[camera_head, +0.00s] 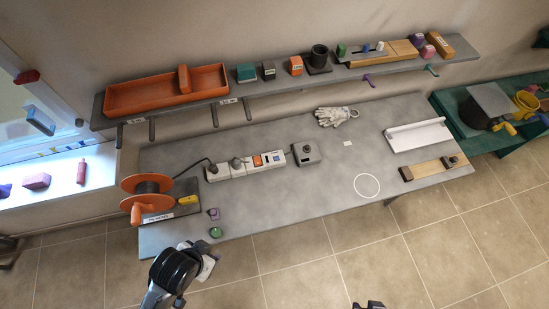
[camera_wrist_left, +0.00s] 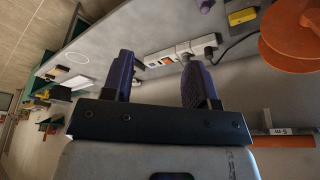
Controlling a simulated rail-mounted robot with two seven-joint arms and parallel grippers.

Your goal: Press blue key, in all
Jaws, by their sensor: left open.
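No clearly blue key can be made out. A small purple block-like piece (camera_head: 214,213) sits near the table's front left edge, with a round green piece (camera_head: 216,232) just in front of it. A purple piece also shows at the top of the left wrist view (camera_wrist_left: 205,5). My left gripper (camera_head: 203,266) is off the table's front left edge, apart from both pieces. In the left wrist view its two dark purple fingers (camera_wrist_left: 160,80) are spread, with nothing between them. A dark part at the bottom edge may be my right gripper (camera_head: 368,305); its fingers cannot be made out.
An orange cable reel (camera_head: 150,187), a power strip (camera_head: 245,165) with an orange switch and a grey box (camera_head: 305,153) stand on the table (camera_head: 290,205). Gloves (camera_head: 336,116) lie at the back. A loaded shelf (camera_head: 285,83) runs above. The table's front middle is clear.

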